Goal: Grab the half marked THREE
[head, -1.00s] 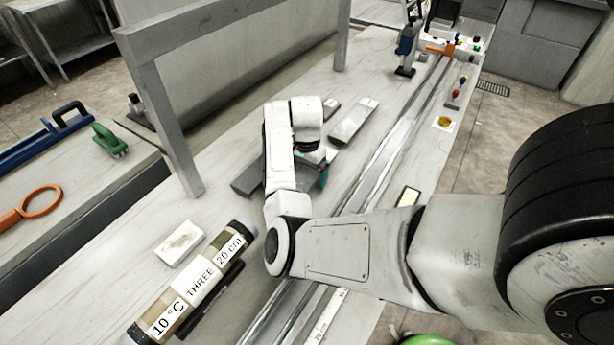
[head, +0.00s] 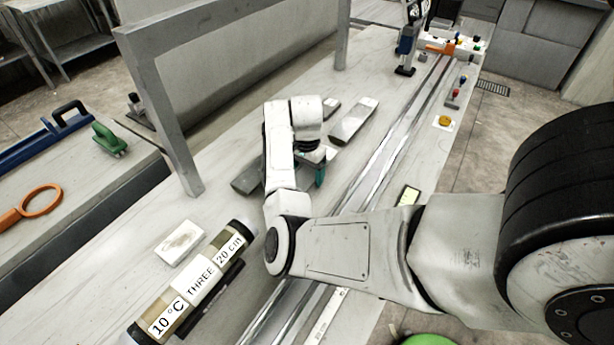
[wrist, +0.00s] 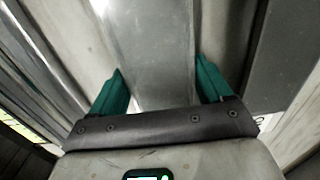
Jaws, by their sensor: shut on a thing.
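A brown tube-like piece (head: 228,240) with white labels reading 10 °C, THREE and 20 cm lies at the lower left in the head view, well apart from my gripper. My gripper (wrist: 160,65) points down at the bench. Its two teal fingers are shut on a smooth grey piece (wrist: 150,40), one finger on each side. In the head view my gripper (head: 314,166) is mostly hidden by my wrist, and a grey bar (head: 246,180) shows beside it at the left. No marking shows on the grey piece, and its ends are hidden.
Another grey bar (head: 353,121) lies farther back on the bench. A white block (head: 180,243) sits near the labelled piece. A grey frame post (head: 170,125) stands at the left. Metal rails (head: 385,150) run along the right side.

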